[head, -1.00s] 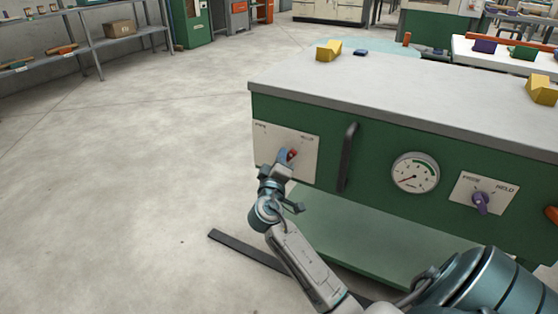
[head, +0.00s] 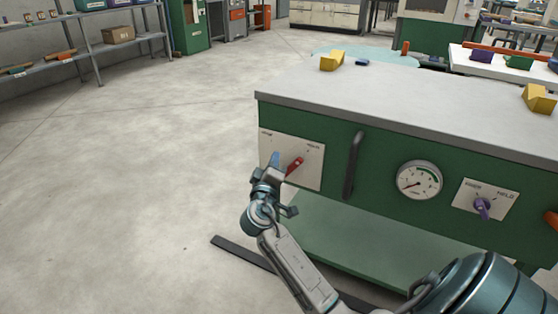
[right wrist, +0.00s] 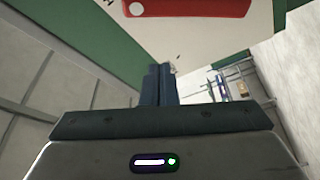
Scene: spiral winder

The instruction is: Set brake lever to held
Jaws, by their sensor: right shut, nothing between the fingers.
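A red lever (head: 295,165) sits on a white plate (head: 313,176) at the left end of the green cabinet's front. It slants up to the right, toward the plate's right-hand label; the small labels are hard to read. My right gripper (head: 276,159) is shut and empty, just left of the red lever, with a small gap showing. In the right wrist view the shut fingers (right wrist: 158,85) point at the plate, and the red lever (right wrist: 190,8) shows at the top edge, apart from them. My left gripper is out of view.
The green cabinet (head: 385,155) also has a black handle (head: 354,165), a round gauge (head: 419,180) and a purple knob (head: 482,208) on a labelled plate. Yellow blocks (head: 332,61) stand on its top. The floor to the left is clear.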

